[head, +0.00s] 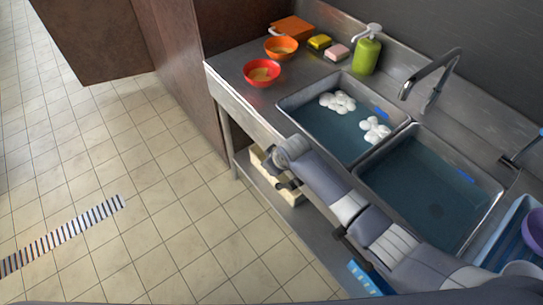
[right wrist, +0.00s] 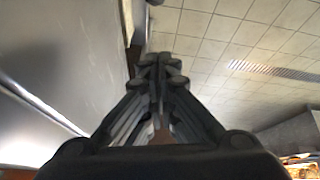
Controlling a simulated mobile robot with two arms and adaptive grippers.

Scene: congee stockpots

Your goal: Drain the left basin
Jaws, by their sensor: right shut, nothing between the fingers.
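The left basin (head: 318,127) is a steel sink holding blue-grey water with two clumps of white suds (head: 338,101) on it. A blue mark shows on its back wall. Its drain is not visible. The right basin (head: 405,187) beside it also holds water, with a dark round spot at the bottom. My right arm crosses in front of the basins from the lower right. My right gripper (right wrist: 160,65) is shut and empty; its hand end is by the counter's front edge in the head view, outside the left basin. My left gripper is not in view.
The steel counter (head: 228,83) left of the basins carries a red bowl (head: 262,73), an orange bowl (head: 281,48), sponges (head: 337,52) and a green pump bottle (head: 367,55). A faucet (head: 432,75) stands behind. A pale box (head: 258,160) sits beneath.

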